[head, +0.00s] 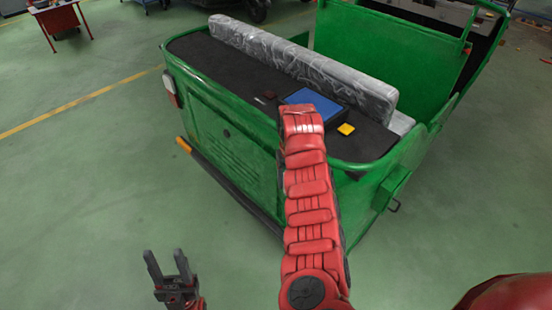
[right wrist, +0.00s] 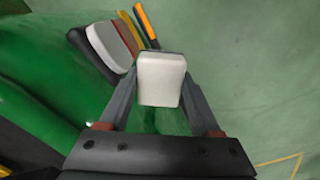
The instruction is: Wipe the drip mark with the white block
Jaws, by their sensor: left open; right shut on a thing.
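The white block (right wrist: 161,78) is held between the fingers of my right gripper (right wrist: 160,92), which is shut on it in the right wrist view. The green rickshaw body (right wrist: 35,85) lies beyond and to the left of the block there. In the head view my right arm reaches up to the rickshaw (head: 235,150), and its forearm hides the right gripper and the block. I cannot make out a drip mark for certain in either view. My left gripper (head: 170,278) is open and empty over the floor, low and left.
A blue tray (head: 305,97), a yellow block (head: 346,129) and a small dark red item (head: 270,94) lie on the black deck beside a plastic-wrapped seat back (head: 300,62). A tail lamp (right wrist: 105,45) and an orange reflector (right wrist: 147,26) are near the block.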

